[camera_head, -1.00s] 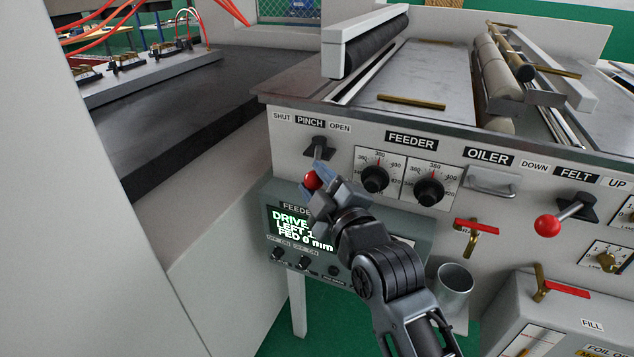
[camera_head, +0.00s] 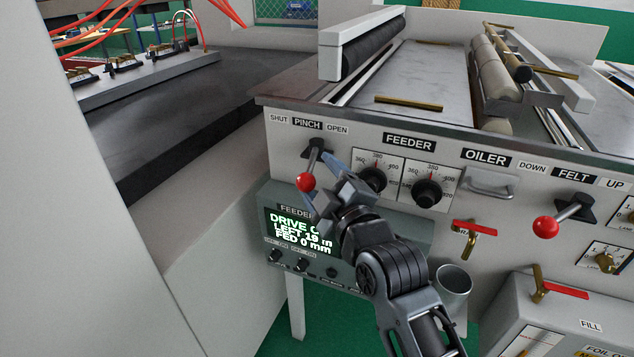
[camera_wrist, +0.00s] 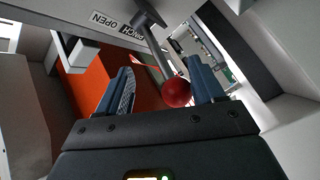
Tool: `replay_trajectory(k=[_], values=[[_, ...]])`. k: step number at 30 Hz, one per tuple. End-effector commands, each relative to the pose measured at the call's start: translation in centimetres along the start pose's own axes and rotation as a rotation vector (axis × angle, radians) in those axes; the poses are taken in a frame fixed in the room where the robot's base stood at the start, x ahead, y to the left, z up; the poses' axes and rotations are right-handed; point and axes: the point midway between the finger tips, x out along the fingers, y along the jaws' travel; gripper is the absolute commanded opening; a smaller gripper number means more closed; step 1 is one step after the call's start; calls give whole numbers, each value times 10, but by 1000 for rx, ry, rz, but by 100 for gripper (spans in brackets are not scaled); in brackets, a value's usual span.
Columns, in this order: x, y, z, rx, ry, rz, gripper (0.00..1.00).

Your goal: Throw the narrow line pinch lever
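The pinch lever is a dark shaft with a red ball knob (camera_head: 305,182), below the SHUT, PINCH and OPEN labels on the machine front. The shaft slants down and slightly left from its dark mount. My gripper (camera_head: 319,178) is at the knob, just to its right in the head view. In the wrist view the fingers of my gripper (camera_wrist: 160,88) are spread apart. The red knob (camera_wrist: 177,92) appears between them, much closer to the right finger. Whether it touches that finger cannot be told.
Two feeder dials (camera_head: 428,193) sit right of the lever. The feeder display box (camera_head: 345,268) is below my gripper. A metal cup (camera_head: 453,285) stands right of my arm. Another red-knobbed lever (camera_head: 546,227), under the FELT label, is farther right.

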Motion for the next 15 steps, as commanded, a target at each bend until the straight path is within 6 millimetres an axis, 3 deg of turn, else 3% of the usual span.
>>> replay_trajectory(k=[11, 15], values=[[-2, -2, -2, 3, 4, -3, 61], [-14, -4, -1, 4, 2, -4, 61]])
